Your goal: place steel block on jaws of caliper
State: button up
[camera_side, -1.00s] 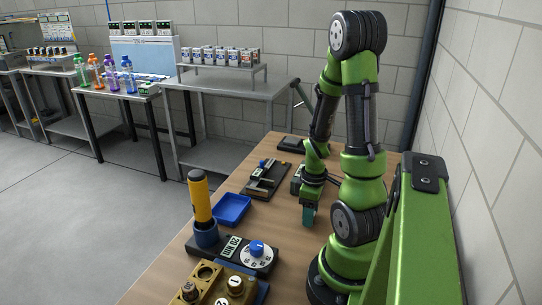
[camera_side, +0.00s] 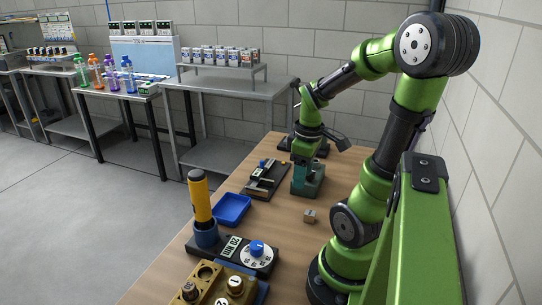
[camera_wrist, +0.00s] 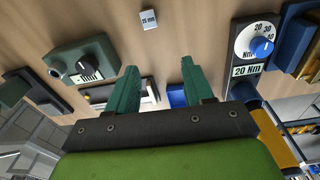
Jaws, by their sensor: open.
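The steel block (camera_side: 309,215), a small grey cube, rests on the table near my arm's base. In the wrist view the block (camera_wrist: 149,19), labelled "25 mm", lies beyond my fingertips. My gripper (camera_side: 302,174) is open, its teal fingers apart and empty in the wrist view (camera_wrist: 159,68). It is farther back than the block, in front of or above the green instrument in the side view. The flat dark device that looks like the caliper (camera_side: 265,178) lies left of my gripper. In the wrist view it (camera_wrist: 150,90) is partly hidden behind my fingers; its jaws are unclear.
A green instrument (camera_side: 310,187) stands beside my gripper. A blue tray (camera_side: 231,209) lies nearer the camera. A 20 Nm dial device (camera_side: 256,249) with a yellow-handled tool (camera_side: 199,197) stands at the front. Bare table surrounds the block.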

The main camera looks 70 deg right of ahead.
jog(key=w+a+r+m+t, duration=0.1)
jog(key=w+a+r, duration=0.3)
jog(key=a, duration=0.4)
jog(key=w+a+r+m+t+y, duration=0.1)
jog(key=w+a+r+t, duration=0.3)
jog(key=a, duration=0.4)
jog(key=shift+w+r, duration=0.15)
jog(key=shift+w, duration=0.05)
jog(key=shift+o, duration=0.9)
jog(key=shift+m+t+y, duration=0.6)
jog(key=shift+m+y, duration=0.1)
jog(key=a, duration=0.1)
jog(key=a+r, duration=0.1)
jog(key=a, duration=0.1)
jog(key=a+r, duration=0.1)
jog(key=shift+s+a, duration=0.2)
jog(key=shift+a, duration=0.15)
